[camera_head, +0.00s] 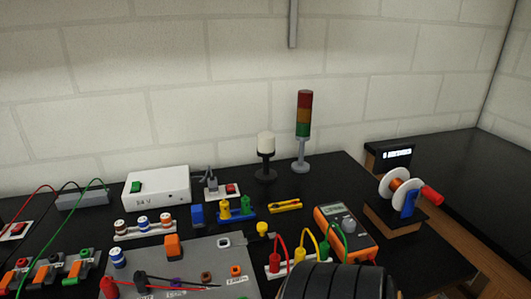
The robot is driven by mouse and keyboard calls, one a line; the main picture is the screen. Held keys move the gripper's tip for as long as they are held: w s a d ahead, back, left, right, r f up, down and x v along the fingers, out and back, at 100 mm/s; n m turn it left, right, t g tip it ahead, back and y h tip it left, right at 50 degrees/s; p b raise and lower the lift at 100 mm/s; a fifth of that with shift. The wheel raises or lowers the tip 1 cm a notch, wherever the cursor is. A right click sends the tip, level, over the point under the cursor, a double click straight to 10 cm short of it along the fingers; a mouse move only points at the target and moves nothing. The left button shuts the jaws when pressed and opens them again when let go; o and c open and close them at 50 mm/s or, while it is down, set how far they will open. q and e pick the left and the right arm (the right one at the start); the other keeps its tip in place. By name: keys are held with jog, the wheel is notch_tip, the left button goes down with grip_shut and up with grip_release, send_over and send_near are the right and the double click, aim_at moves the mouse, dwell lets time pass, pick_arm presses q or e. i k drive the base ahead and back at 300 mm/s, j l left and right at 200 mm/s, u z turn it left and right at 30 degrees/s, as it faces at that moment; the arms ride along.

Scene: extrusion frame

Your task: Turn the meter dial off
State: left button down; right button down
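The meter (363,243) is an orange-edged handheld unit lying on the black bench, right of centre in the head view. A grey round knob, which looks like its dial (349,225), shows on its face. The dial's setting is too small to read. Red, yellow and green leads arch beside the meter's left side, and the green one (335,233) passes close to its face. Neither my left nor my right gripper is in view.
A dark ribbed shape at the bottom edge hides the bench just below the meter. A spool stand (393,214) with a red handle stands to the right. A signal tower (303,130) and white lamp (266,144) stand behind. Boxes, terminals and leads crowd the left.

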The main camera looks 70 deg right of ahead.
aim_at(348, 225)
jog(key=z, duration=2.75)
